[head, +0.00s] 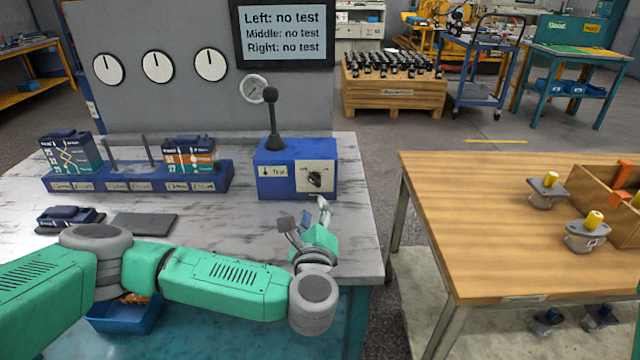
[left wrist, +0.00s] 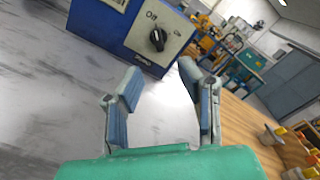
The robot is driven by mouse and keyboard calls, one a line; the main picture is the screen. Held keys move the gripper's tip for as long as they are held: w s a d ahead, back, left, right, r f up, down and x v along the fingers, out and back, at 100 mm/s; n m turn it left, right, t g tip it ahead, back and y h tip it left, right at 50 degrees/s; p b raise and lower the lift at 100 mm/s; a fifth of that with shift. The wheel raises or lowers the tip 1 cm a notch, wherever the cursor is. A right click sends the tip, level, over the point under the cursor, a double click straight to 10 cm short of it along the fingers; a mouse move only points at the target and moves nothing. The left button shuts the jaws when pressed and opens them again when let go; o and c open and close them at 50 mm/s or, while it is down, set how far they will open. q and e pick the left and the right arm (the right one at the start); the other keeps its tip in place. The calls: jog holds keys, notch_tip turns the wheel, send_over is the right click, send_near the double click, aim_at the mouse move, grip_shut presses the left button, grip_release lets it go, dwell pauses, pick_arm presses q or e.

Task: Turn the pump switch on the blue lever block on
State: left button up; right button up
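The blue lever block (head: 278,170) stands at the right end of the grey bench, with a black lever (head: 272,118) upright on top. The pump switch (head: 315,179) is a black knob on a pale plate on its front face. In the left wrist view, the pump switch (left wrist: 158,39) shows ahead, with "Off" lettering beside it; its exact setting is hard to tell. My left gripper (head: 304,214) is open and empty, just in front of and below the switch, apart from it. Its fingers (left wrist: 160,78) show spread in the left wrist view. My right gripper is not in view.
A blue rack (head: 140,181) with two printed blocks stands left of the lever block. A dark flat plate (head: 144,224) lies nearer. A screen (head: 283,34) reads "no test" for left, middle and right. A wooden table (head: 480,220) with pump parts stands right, across a gap.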

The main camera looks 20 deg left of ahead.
aim_at(313, 183)
pick_arm(q)
jog(key=x, duration=0.6)
jog(key=a+x, duration=0.1)
jog(key=x, duration=0.3)
jog(key=shift+s+f, duration=0.1)
jog(key=shift+f, duration=0.05)
jog(key=shift+w+d, duration=0.1)
jog(key=shift+w, duration=0.4)
jog(key=shift+d, duration=0.25)
jog(key=shift+a, duration=0.15)
grip_shut()
jog(key=shift+a, duration=0.15)
